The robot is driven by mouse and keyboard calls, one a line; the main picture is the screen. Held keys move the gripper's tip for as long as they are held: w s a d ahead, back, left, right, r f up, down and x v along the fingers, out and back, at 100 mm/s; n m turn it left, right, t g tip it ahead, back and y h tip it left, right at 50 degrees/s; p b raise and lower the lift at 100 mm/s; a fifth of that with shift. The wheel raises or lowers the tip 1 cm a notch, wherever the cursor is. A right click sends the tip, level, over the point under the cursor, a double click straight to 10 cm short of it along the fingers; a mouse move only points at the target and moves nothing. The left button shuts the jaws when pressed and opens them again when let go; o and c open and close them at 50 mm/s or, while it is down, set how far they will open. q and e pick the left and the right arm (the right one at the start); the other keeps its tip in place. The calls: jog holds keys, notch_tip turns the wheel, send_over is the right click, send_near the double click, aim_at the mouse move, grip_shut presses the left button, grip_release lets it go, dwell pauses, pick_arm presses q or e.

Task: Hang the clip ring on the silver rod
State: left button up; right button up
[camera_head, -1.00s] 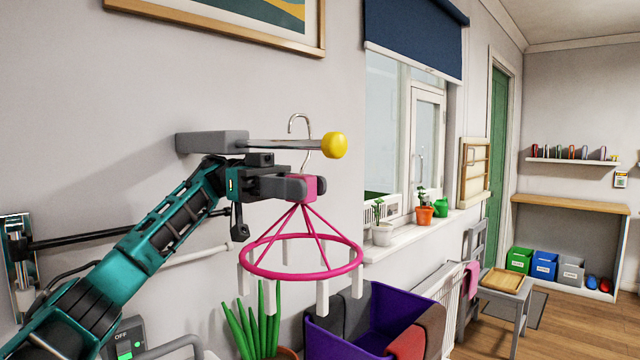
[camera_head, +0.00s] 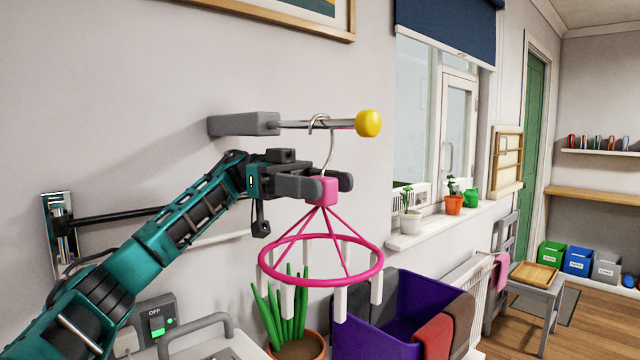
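The clip ring is a pink hoop (camera_head: 376,266) with pale hanging clips, a pink block (camera_head: 323,191) at its top and a silver hook (camera_head: 332,150). The hook's curve lies over the silver rod (camera_head: 292,125), near the yellow ball end, and seems to rest on it. The rod sticks out to the right from a grey wall bracket (camera_head: 243,124). My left gripper (camera_head: 330,184) is just below the rod, with its fingers spread either side of the pink block. It looks slightly open; the near finger hides part of the block. My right gripper is not in view.
A yellow ball (camera_head: 368,123) caps the rod. Below the ring are a potted plant (camera_head: 290,320) and a purple bin (camera_head: 400,318) with cloths. A grey handle (camera_head: 195,328) and switch box (camera_head: 157,317) are at lower left. A windowsill (camera_head: 440,226) with pots is at right.

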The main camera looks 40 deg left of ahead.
pick_arm(q)
jog(key=shift+o, duration=0.3)
jog(key=shift+a, duration=0.1)
jog(key=a, duration=0.5)
jog(key=shift+a+r+p, duration=0.1)
jog(key=shift+a+p, duration=0.2)
jog(key=shift+p, duration=0.1)
jog(key=shift+s+a, duration=0.1)
jog(key=shift+a, duration=0.75)
